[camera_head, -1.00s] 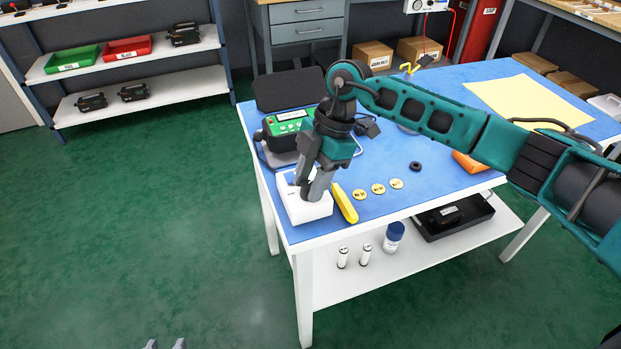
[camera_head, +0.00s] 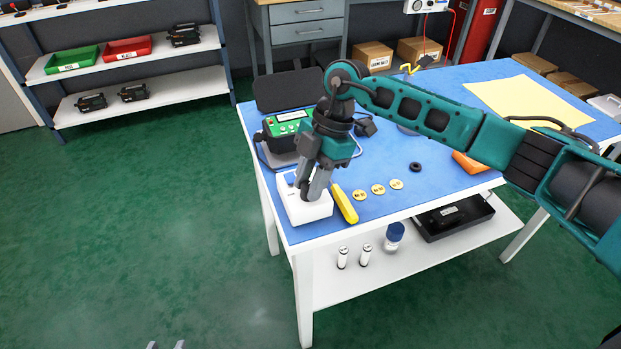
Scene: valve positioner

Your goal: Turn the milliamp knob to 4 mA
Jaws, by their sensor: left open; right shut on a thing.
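A white box (camera_head: 304,212) with a bit of blue on top sits at the near left corner of the blue-topped table. My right gripper (camera_head: 310,197) reaches down onto the top of this box and is shut on the milliamp knob there. The knob itself is hidden by the fingers, so its setting cannot be read. My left gripper (camera_head: 166,345) shows only its fingertips at the bottom edge, open and empty, well away from the table.
A yellow tool (camera_head: 345,204) lies close to the box's right side, with several round yellow tags (camera_head: 378,189) beyond it. A green-faced device in an open case (camera_head: 288,123) stands behind the box. A black ring (camera_head: 415,167) lies farther right.

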